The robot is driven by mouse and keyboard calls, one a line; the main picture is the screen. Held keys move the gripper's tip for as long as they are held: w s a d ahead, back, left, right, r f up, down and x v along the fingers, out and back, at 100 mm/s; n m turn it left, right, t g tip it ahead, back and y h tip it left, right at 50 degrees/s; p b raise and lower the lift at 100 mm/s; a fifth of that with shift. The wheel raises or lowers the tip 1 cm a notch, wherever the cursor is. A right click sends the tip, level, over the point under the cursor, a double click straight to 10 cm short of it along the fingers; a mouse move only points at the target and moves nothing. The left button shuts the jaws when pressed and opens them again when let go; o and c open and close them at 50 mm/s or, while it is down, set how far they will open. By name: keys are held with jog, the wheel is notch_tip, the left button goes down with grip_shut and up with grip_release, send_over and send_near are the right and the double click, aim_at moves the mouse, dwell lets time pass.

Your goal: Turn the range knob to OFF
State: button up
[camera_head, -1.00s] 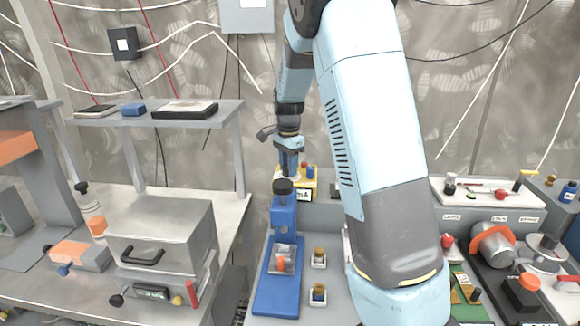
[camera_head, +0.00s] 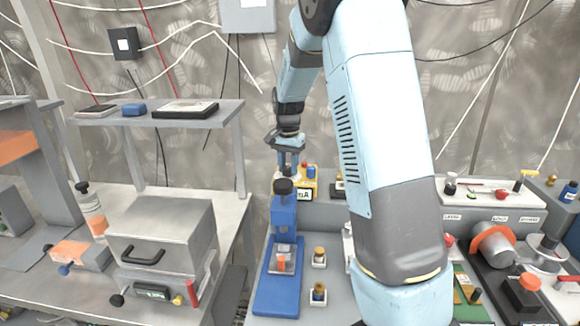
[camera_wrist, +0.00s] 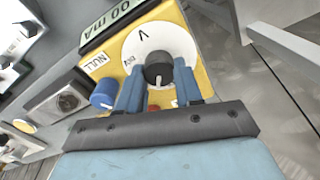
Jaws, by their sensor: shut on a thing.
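The yellow meter (camera_wrist: 190,40) has a white round dial (camera_wrist: 180,43) marked V, with a dark range knob (camera_wrist: 158,68) at its middle. The knob's white pointer line faces down toward my gripper in the wrist view. My gripper (camera_wrist: 159,78) has its two blue fingers on either side of the knob and is shut on it. Part of the dial's lettering is hidden by the fingers. In the head view the meter (camera_head: 308,188) stands at the back of the bench, with my gripper (camera_head: 288,160) above it and the knob hidden.
A blue NULL knob (camera_wrist: 104,94) and a red part (camera_wrist: 154,108) sit close beside my fingers. A blue stand (camera_head: 283,215) is in front of the meter. A grey box (camera_head: 160,235) is on the left bench.

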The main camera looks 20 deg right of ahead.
aim_at(288, 167)
jog(key=n, duration=0.6)
jog(key=shift+s+a+f+n, duration=0.1)
jog(key=shift+s+a+n, duration=0.05)
jog(key=shift+n, duration=0.25)
dwell(0.4)
jog(key=o, duration=1)
jog(key=shift+r, duration=0.6)
notch_tip(288, 167, up, 13)
jog(key=shift+f, duration=0.15)
